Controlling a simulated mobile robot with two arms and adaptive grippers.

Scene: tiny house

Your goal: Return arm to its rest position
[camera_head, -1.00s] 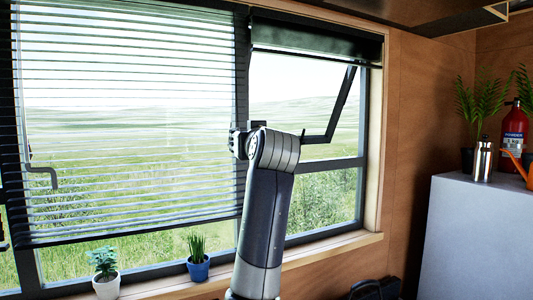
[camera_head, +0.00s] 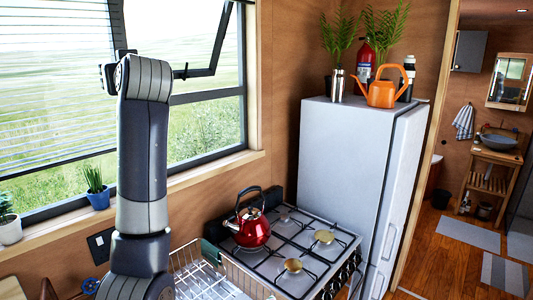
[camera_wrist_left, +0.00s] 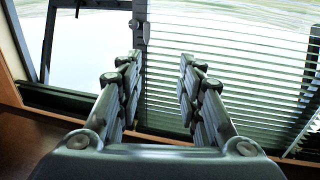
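My left arm (camera_head: 143,160) stands raised in front of the window in the head view. It is bent at the top, and its gripper is mostly hidden behind the wrist. In the left wrist view my left gripper (camera_wrist_left: 160,65) has its two fingers apart with nothing between them. The window blind (camera_wrist_left: 235,60) and the dark window frame (camera_wrist_left: 139,20) show beyond the fingers. I cannot tell whether the fingers touch anything there. My right gripper is not in view.
The tilted window pane's dark handle bar (camera_head: 203,72) is close right of my wrist. Below are a dish rack (camera_head: 205,275), a stove (camera_head: 310,245) with a red kettle (camera_head: 251,230), and a blue plant pot (camera_head: 98,198). A fridge (camera_head: 345,160) carries an orange watering can (camera_head: 380,93).

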